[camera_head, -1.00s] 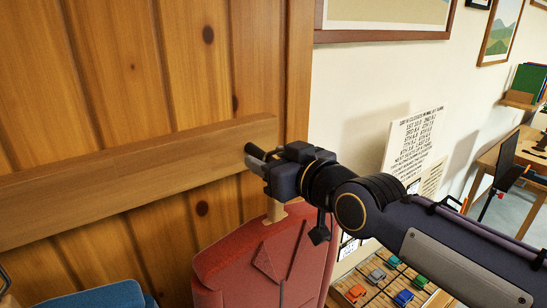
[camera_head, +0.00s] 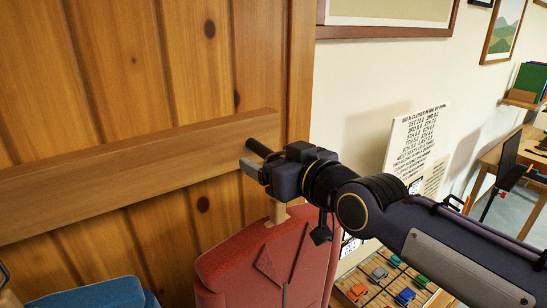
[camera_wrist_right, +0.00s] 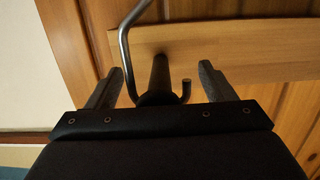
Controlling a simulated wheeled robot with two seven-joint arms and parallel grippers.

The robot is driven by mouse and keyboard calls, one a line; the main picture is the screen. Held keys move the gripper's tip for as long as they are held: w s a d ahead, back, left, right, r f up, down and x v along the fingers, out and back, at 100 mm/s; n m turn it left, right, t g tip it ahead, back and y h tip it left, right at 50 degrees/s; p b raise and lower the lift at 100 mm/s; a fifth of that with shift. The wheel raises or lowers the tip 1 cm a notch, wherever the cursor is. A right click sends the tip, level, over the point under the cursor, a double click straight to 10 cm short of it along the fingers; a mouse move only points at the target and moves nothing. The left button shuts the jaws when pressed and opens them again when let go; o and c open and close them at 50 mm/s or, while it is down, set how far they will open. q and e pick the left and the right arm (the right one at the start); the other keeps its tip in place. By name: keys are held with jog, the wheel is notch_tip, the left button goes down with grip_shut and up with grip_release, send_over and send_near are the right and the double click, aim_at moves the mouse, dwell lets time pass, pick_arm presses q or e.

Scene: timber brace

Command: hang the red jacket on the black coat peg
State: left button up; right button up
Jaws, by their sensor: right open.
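The red jacket (camera_head: 272,262) hangs upright below the timber rail at the centre in the head view, its hanger's neck showing at the collar. The black coat peg (camera_head: 262,149) sticks out of the rail's right end; it also shows in the right wrist view (camera_wrist_right: 160,75). There, the hanger's metal hook (camera_wrist_right: 124,50) curves around the peg, its tip on the other side; part of the bend is hidden. My right gripper (camera_head: 258,160) is open at the peg, fingers apart on either side of the peg and hook in the wrist view.
The timber rail (camera_head: 120,178) crosses a plank panel (camera_head: 140,70). A blue garment-like thing (camera_head: 100,294) is at the lower left. A board with coloured blocks (camera_head: 385,285) lies at the lower right, below a printed notice (camera_head: 415,140) on the wall.

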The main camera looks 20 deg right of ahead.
jog(key=shift+s+d+b, duration=0.15)
jog(key=shift+s+b, duration=0.25)
jog(key=shift+s, duration=0.15)
jog(key=b+v, duration=0.2)
jog(key=v, duration=0.5)
jog(key=s+d+f+m+g, duration=0.1)
jog(key=s+f, duration=0.4)
jog(key=f, duration=0.5)
jog(key=s+d+f+m+g+h, duration=0.1)
jog(key=s+d+f+m+g, duration=0.1)
jog(key=s+f+g, duration=0.3)
jog(key=s+d+f+m+g, duration=0.2)
jog(key=s+f, duration=0.3)
jog(key=f, duration=0.9)
jog(key=shift+f+m+g+h, duration=0.35)
jog(key=shift+m+g+h, duration=0.05)
jog(key=shift+g, duration=0.4)
